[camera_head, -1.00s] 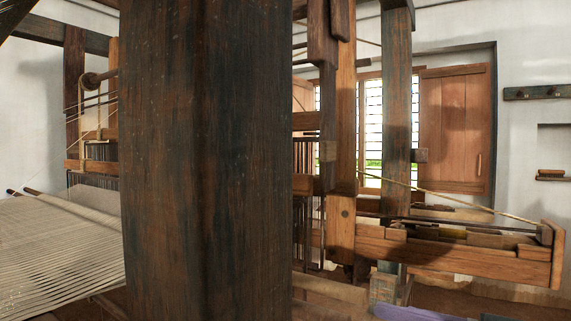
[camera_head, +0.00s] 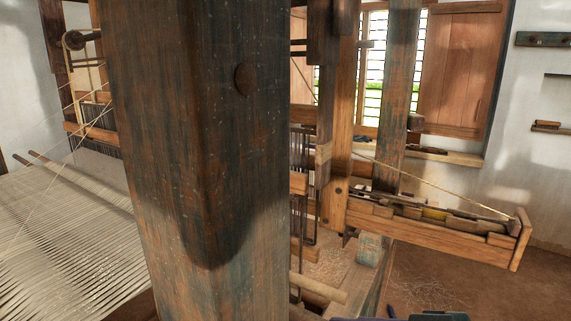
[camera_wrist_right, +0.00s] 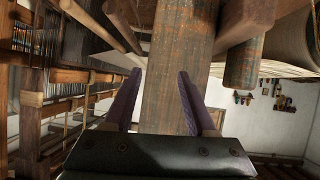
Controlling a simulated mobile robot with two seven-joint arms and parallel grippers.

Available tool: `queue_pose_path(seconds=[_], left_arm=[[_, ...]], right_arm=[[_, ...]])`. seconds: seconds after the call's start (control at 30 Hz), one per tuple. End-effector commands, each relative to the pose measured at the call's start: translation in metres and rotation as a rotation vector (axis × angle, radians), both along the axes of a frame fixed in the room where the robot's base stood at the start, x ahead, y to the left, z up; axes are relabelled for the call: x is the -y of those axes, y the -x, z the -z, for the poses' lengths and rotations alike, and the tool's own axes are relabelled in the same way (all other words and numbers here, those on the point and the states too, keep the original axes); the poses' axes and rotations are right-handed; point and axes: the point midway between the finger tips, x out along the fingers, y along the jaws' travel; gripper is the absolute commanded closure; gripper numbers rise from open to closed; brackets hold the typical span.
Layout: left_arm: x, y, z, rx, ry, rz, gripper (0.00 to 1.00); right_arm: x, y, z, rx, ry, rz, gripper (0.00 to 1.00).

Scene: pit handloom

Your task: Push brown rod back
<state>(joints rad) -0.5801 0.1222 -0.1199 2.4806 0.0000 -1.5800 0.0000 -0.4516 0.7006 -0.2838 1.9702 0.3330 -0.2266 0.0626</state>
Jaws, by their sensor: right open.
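I cannot tell for certain which piece is the brown rod. A round, light-brown rod (camera_head: 318,288) sticks out from behind the big post low in the head view. In the right wrist view, a thick round brown bar (camera_wrist_right: 246,20) crosses the upper right. My right gripper (camera_wrist_right: 158,75) is open, with two purple fingers apart and nothing held. A worn wooden beam (camera_wrist_right: 165,95) shows between and beyond the fingers; I cannot tell whether they touch it. My left gripper is not in view.
A thick dark post (camera_head: 200,160) blocks the middle of the head view. White warp threads (camera_head: 70,230) stretch at left. A wooden shuttle-box beam (camera_head: 430,238) juts right. Bare brown floor (camera_head: 480,285) lies at lower right.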

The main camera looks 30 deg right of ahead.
Motion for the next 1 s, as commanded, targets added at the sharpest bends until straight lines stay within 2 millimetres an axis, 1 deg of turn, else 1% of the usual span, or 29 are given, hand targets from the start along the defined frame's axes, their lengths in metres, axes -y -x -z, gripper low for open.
queue_pose_path(seconds=[0.03,0.33,0.6,0.8,0.9,1.0], left_arm=[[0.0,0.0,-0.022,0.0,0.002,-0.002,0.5],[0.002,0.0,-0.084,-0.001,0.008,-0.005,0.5],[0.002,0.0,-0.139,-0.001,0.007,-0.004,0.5],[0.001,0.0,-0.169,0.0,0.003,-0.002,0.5],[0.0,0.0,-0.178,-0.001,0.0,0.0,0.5],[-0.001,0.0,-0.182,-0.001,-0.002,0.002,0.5]], right_arm=[[-0.004,0.002,-0.02,-0.022,0.005,0.008,0.43],[-0.015,0.02,-0.072,-0.169,0.067,0.065,0.43],[-0.016,0.04,-0.123,-0.309,0.12,0.131,0.43],[-0.013,0.056,-0.152,-0.4,0.151,0.176,0.43],[-0.012,0.061,-0.161,-0.432,0.161,0.192,0.43],[-0.011,0.065,-0.166,-0.453,0.167,0.202,0.43]])
